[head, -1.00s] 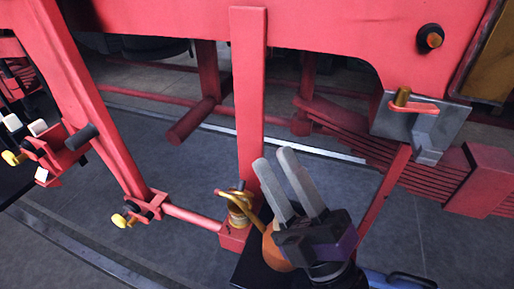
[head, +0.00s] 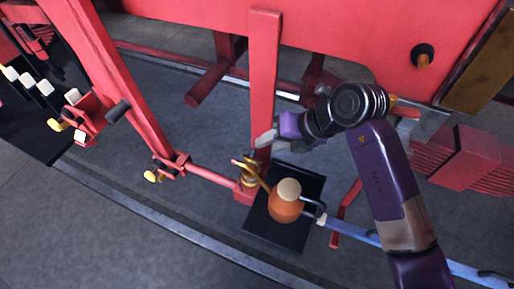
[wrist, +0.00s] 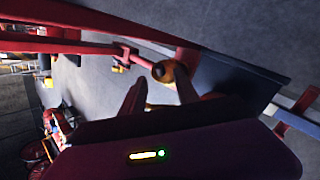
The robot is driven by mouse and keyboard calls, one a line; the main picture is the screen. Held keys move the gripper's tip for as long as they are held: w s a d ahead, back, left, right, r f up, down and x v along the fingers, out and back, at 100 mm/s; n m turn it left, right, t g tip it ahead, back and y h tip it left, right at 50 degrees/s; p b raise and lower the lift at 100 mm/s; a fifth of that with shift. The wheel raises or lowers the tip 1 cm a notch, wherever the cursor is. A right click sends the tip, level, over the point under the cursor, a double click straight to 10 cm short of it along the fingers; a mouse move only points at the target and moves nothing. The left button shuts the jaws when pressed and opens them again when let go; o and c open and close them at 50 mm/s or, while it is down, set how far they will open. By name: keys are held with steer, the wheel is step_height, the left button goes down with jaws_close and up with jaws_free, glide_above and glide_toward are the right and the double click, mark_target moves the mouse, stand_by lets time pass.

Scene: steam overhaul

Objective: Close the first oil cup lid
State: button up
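A brass oil cup (head: 250,178) sits on a red block at the foot of the red post. A curved brass piece stands up at its top, seemingly the raised lid, but it is small and overlaps the oil can's spout. In the wrist view the cup (wrist: 165,72) shows beyond and between my dark fingers. My gripper (head: 265,139) is just above the cup, beside the post, apart from it. Its fingers (wrist: 160,95) are spread with nothing between them. The head view shows the fingers nearly edge-on.
An orange oil can (head: 285,207) with a cream top stands on a black tray (head: 270,237), close right of the cup. The red post (head: 264,80) rises behind the cup. A blue bar (head: 350,232) runs right. Another yellow-fitted cup (head: 153,176) is to the left.

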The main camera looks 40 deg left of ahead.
mark_target(257, 158)
steer(key=b+x, duration=0.4)
steer(key=x, duration=0.2)
steer(key=shift+a+f+b, duration=0.2)
steer(key=shift+f+b, duration=0.05)
steer(key=shift+b, duration=0.1)
jaws_close()
